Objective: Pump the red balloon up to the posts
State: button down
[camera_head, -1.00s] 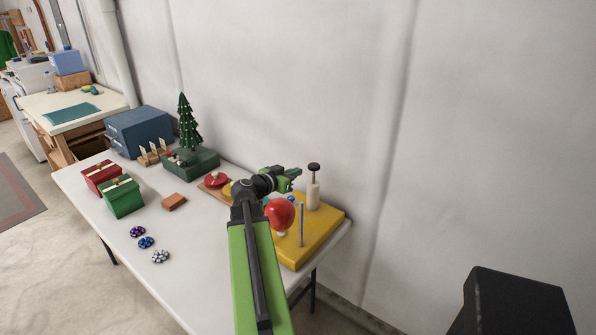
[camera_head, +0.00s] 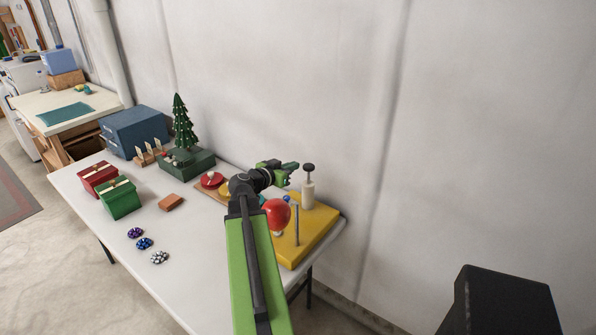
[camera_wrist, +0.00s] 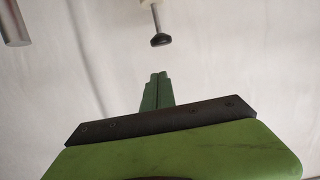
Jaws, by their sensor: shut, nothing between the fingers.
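The red balloon (camera_head: 276,214) sits on the yellow base (camera_head: 318,236), partly hidden behind my arm. A thin grey post (camera_head: 296,226) stands beside it on the base; a blue-topped part shows behind the balloon. The pump (camera_head: 308,193) is a cream cylinder with a dark knob (camera_head: 309,167) raised on a rod. In the wrist view the knob (camera_wrist: 160,40) and rod appear near the top, and a grey post end (camera_wrist: 14,24) at upper left. My gripper (camera_head: 292,166) is shut and empty, just left of the knob, apart from it. Its closed fingers (camera_wrist: 157,90) point toward the knob in the wrist view.
On the white table (camera_head: 185,260) are a green tree (camera_head: 183,124) on a green box, red (camera_head: 98,177) and green (camera_head: 118,197) gift boxes, a blue cabinet (camera_head: 134,131), and an orange-brown block (camera_head: 171,202). The wall stands close behind. A black object (camera_head: 500,302) is at lower right.

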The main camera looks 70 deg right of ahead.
notch_tip(320, 180, up, 3)
jog(key=p, duration=0.1)
jog(key=b, duration=0.3)
send_over(309, 168)
jog(key=a, duration=0.2)
notch_tip(309, 168, down, 3)
jog(key=shift+s+d+f+b, duration=0.1)
jog(key=shift+d+f+b, duration=0.1)
jog(key=shift+f+b, duration=0.5)
jog(key=shift+s+d+f+b, duration=0.1)
jog(key=shift+d+f+b, duration=0.05)
jog(key=shift+f+b, duration=0.55)
jog(key=shift+d+f+b, duration=0.2)
jog(key=shift+f+b, duration=0.35)
jog(key=shift+f, duration=0.2)
notch_tip(309, 168, down, 6)
jog(key=b, duration=0.5)
jog(key=shift+a+r+b, duration=0.1)
jog(key=shift+r+b, duration=0.15)
jog(key=shift+b, duration=0.05)
